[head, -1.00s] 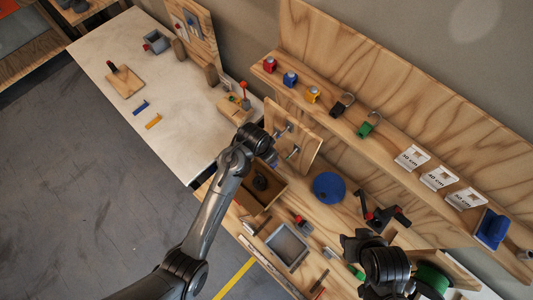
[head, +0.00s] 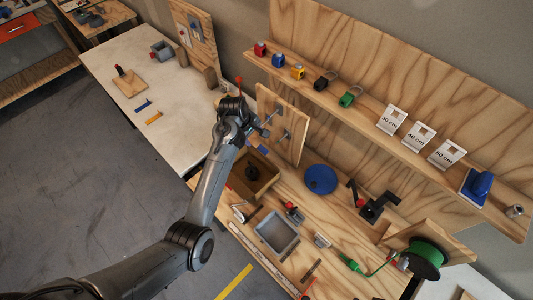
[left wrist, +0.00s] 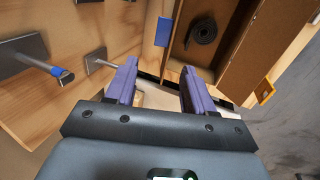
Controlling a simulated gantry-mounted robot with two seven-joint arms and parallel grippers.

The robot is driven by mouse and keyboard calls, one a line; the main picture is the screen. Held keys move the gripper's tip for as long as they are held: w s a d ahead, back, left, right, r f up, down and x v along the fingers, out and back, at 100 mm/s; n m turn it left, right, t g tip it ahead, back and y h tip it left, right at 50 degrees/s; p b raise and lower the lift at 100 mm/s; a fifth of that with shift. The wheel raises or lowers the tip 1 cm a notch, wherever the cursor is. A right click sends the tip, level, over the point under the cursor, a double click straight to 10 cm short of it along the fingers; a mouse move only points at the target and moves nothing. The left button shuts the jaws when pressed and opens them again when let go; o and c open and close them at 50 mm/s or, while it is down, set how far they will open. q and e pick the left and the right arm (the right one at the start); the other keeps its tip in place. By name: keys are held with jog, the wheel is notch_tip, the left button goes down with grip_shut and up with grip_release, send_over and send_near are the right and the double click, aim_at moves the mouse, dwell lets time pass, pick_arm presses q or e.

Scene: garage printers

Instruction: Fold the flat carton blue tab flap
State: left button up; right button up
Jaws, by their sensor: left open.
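The open brown carton (head: 243,190) stands on the wooden bench with a dark coil (head: 252,173) inside. Its blue tab (head: 262,149) shows at the far side, below the upright peg board. In the left wrist view the blue tab (left wrist: 163,31) lies ahead of the fingers, left of the carton's inside wall, and the coil (left wrist: 203,27) shows to its right. An orange tab (left wrist: 265,90) is on the carton's right side. My right gripper is not in view.
The upright peg board (head: 280,128) with metal pegs stands close beside the left gripper. A grey tray (head: 277,232), a blue disc (head: 320,180) and a green spool (head: 427,258) occupy the bench. The pale table (head: 170,105) at left has clear room.

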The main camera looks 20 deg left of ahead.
aim_at(262, 148)
pick_arm(q)
jog(key=x, duration=0.8)
jog(key=shift+s+d+f, duration=0.1)
jog(key=shift+d+f, duration=0.1)
jog(key=shift+f, duration=0.25)
jog(key=shift+f+b, duration=0.3)
jog(key=shift+f, duration=0.35)
jog(key=shift+d, duration=0.1)
jog(key=shift+c, duration=0.3)
jog(key=c, duration=0.9)
jog(key=shift+w+d+g+b, duration=0.15)
jog(key=shift+w+g+b, duration=0.45)
jog(key=shift+w, duration=0.1)
